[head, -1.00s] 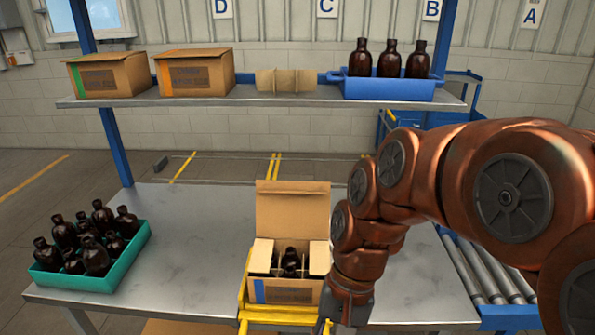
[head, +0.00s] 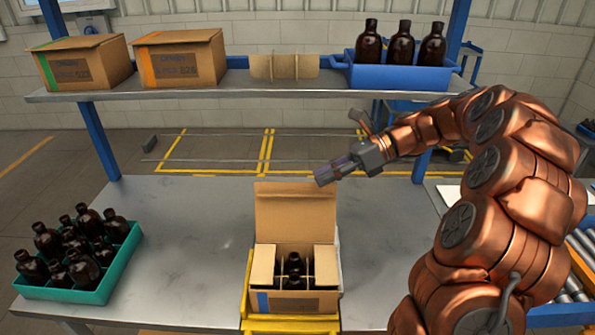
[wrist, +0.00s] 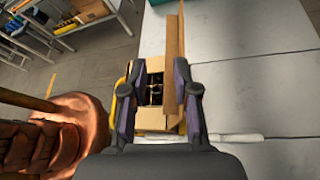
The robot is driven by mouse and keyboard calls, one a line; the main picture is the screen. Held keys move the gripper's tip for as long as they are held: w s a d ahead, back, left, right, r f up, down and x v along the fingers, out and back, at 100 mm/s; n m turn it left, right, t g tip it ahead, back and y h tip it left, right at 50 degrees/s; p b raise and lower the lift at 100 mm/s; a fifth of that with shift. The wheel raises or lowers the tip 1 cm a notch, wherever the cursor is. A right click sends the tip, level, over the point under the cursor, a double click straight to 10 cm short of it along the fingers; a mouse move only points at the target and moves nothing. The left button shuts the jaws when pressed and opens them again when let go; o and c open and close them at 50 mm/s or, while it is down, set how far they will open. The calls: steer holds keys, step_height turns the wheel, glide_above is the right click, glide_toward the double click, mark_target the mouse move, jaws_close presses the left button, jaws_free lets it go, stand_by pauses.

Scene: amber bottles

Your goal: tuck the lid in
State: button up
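An open carton (head: 295,301) with a blue mark stands at the front middle of the table. Its large lid (head: 295,215) stands up at the back, and shorter side flaps show at left and right. Dark bottles (head: 294,266) sit among dividers inside. My gripper (head: 328,174) is above the lid's upper right corner, apart from it as far as I can tell. In the wrist view my gripper (wrist: 158,68) is open, its two fingers spread. The lid (wrist: 175,55) appears nearly edge-on beside the right finger, which partly hides it; I cannot tell their gap.
A yellow frame (head: 250,322) borders the carton. A teal crate (head: 122,262) of dark bottles stands at the left. The shelf (head: 200,85) above holds two closed cartons, a divider and a blue bin (head: 400,77) with bottles. The table between crate and carton is clear.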

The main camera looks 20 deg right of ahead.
steer(key=w+d+m+t, duration=0.1)
steer(key=w+d+m, duration=0.1)
steer(key=d, duration=0.1)
steer(key=p, duration=0.1)
glide_above(295, 213)
steer(key=w+d, duration=0.2)
steer(key=w, duration=0.1)
steer(key=shift+s+d+f+n, duration=0.1)
steer(key=shift+s+f+n, duration=0.05)
steer(key=shift+f, duration=0.7)
steer(key=shift+s+d+f+n, duration=0.1)
steer(key=shift+f+n, duration=0.05)
steer(key=shift+f, duration=0.65)
jaws_close()
